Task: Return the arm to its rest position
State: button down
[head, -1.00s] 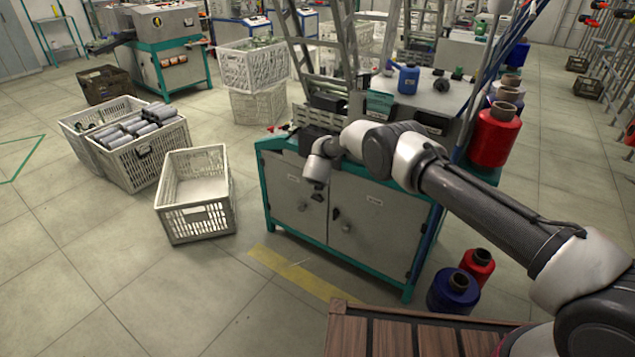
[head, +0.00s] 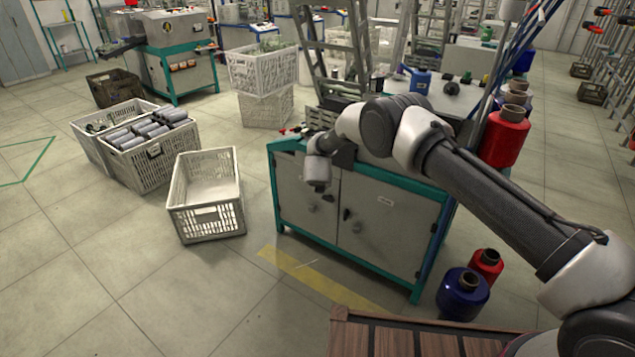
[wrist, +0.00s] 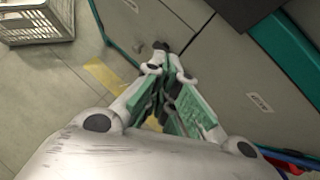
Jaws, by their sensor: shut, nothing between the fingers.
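My arm (head: 490,195) reaches from the lower right of the head view toward the front of the winding machine cabinet. My gripper is at the arm's end, but in the head view its fingers are mostly hidden behind the wrist (head: 317,170). In the wrist view my gripper (wrist: 163,58) has its green-padded fingers closed together, with nothing seen between them. Behind the fingers the wrist view shows the grey cabinet doors (wrist: 225,75) and the floor. In the head view the grey and teal cabinet (head: 385,225) stands upright, its doors shut.
A white empty crate (head: 205,222) stands on the floor left of the cabinet, and a crate of grey bobbins (head: 150,172) beyond it. A blue spool (head: 462,297) and a red spool (head: 487,264) stand on the floor at the right. Floor at the front left is clear.

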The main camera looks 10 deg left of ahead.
jog(key=s+a+n+g+y, duration=0.35)
jog(key=s+n, duration=0.65)
jog(key=n, duration=0.4)
jog(key=s+d+r+n+g+y, duration=0.25)
jog(key=s+d+r+n, duration=0.3)
jog(key=r+n, duration=0.3)
jog(key=s+d+r+n+g+h, duration=0.2)
jog(key=s+d+r+n, duration=0.5)
jog(key=d+r, duration=0.5)
jog(key=s+d+r+n+g+h, duration=0.15)
jog(key=s+d+r+n, duration=0.45)
jog(key=s+d+r, duration=0.65)
jog(key=s+d+r+t+h, duration=0.1)
jog(key=s+d+r, duration=0.3)
jog(key=d, duration=0.4)
jog(key=s+d+r+t+h, duration=0.1)
jog(key=s+d+r+t, duration=0.1)
jog(key=s+d+r, duration=0.2)
jog(key=s+d+r+t+h, duration=0.1)
jog(key=s+d+r, duration=0.3)
jog(key=s+d, duration=0.4)
jog(key=d+t, duration=0.1)
jog(key=d, duration=0.3)
jog(key=shift+s+r, duration=0.15)
jog(key=shift+s, duration=0.05)
